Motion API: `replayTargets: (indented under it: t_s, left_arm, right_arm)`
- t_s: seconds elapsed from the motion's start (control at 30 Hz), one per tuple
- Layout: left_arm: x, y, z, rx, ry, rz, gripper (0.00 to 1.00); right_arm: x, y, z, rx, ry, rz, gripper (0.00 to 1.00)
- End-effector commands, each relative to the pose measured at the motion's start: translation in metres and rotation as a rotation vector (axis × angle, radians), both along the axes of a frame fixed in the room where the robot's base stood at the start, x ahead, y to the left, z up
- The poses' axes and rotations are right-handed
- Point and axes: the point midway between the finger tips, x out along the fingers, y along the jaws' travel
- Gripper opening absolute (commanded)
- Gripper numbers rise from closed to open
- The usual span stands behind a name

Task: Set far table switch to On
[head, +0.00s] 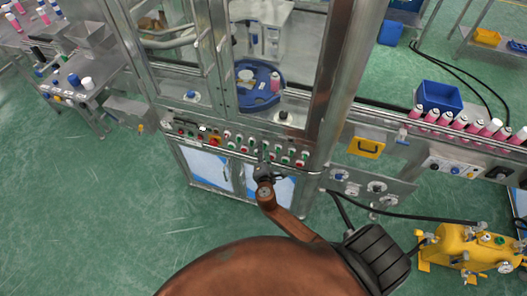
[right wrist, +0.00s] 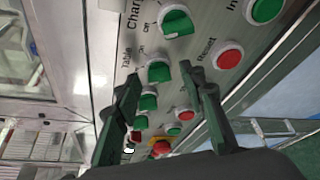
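A green rotary switch with a white collar (right wrist: 159,71) sits by the lettering "Table" in the right wrist view, with an "On" mark close by. Its exact setting is hard to tell. My right gripper (right wrist: 160,80) is open, its dark fingers on either side of this switch in the picture; I cannot tell whether they touch it. In the head view, my right gripper (head: 265,171) is at the lower edge of the machine's control panel (head: 216,142) and hides part of it. The panel's lettering is too small to read there. My left gripper is not in view.
Another green switch (right wrist: 176,21) is beside the Table switch, and a red Reset button (right wrist: 228,56) is to its right. More green switches and red buttons line the panel. A yellow pump (head: 470,250) stands at right. The floor at left is clear.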

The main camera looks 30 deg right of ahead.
Motion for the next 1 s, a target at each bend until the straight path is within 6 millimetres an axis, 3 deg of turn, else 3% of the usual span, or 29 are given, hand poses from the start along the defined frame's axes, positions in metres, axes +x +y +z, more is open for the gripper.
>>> replayTargets:
  t_s: [0.13,0.67,1.0]
  left_arm:
    - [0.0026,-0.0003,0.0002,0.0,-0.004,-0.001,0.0]
    - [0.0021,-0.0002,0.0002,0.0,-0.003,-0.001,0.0]
    - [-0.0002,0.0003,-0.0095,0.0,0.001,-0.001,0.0]
  right_arm:
    - [-0.0002,0.0001,0.0,0.0,0.0,0.0,0.37]
    - [-0.0004,0.0003,-0.0002,0.0,0.0,0.0,0.01]
    - [-0.0006,0.0004,-0.0028,0.016,-0.019,0.0,0.0]
